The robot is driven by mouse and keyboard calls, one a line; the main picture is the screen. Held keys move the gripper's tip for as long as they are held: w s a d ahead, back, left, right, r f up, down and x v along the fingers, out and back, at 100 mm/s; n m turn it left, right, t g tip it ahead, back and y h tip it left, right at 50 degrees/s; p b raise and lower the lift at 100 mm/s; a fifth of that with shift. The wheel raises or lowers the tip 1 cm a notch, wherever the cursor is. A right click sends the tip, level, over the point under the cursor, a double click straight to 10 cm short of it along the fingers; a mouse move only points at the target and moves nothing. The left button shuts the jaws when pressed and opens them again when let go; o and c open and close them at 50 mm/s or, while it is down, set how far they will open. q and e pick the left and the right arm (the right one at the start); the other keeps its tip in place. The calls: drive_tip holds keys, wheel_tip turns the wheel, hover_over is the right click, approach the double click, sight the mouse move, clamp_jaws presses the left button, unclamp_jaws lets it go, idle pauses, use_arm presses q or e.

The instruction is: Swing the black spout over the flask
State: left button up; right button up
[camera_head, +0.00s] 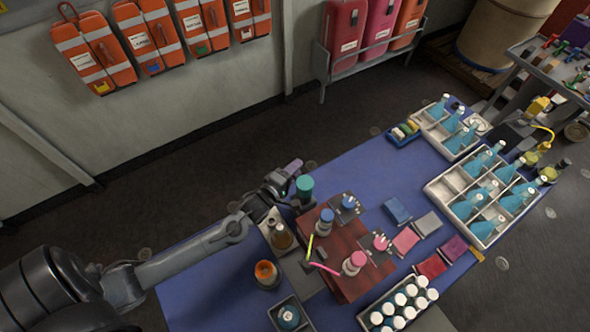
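I cannot pick out the black spout against the dark gripper. A yellow spout (310,247) and a pink spout (325,268) point toward the flask side. My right gripper is not in view.
A blue-capped dispenser (326,218) and a pink-capped dispenser (355,260) stand on the red-brown block (340,287). An orange-rimmed jar (266,273) is in front of the flask. Crates of blue bottles (440,188) fill the right.

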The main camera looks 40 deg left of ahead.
use_arm(q)
drive_tip(key=shift+w, duration=0.2)
clamp_jaws()
drive_tip(key=shift+a, duration=0.1)
idle(0.4)
